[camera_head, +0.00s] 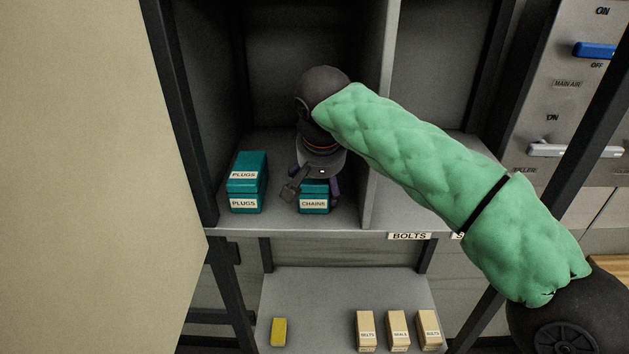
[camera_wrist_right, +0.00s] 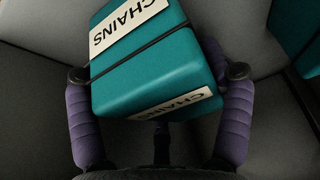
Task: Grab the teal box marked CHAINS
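The teal box marked CHAINS (camera_head: 314,190) stands on the upper shelf, partly hidden behind my right gripper in the head view. My right gripper (camera_head: 315,183) reaches down over it, with a purple finger on each side. In the right wrist view the teal CHAINS box (camera_wrist_right: 150,75) lies between the two fingers of the right gripper (camera_wrist_right: 158,73), turned at an angle to them. The fingers are spread wide, very close to its sides; I see no firm grip. A CHAINS label shows on its top and another on its front. My left gripper is not in view.
A teal PLUGS box (camera_head: 247,180) stands left of the CHAINS box. An upright divider (camera_head: 378,120) bounds the compartment on the right. Below, a shelf (camera_head: 320,300) holds a yellow block (camera_head: 279,332) and several tan boxes (camera_head: 398,330). A beige panel (camera_head: 80,150) fills the left.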

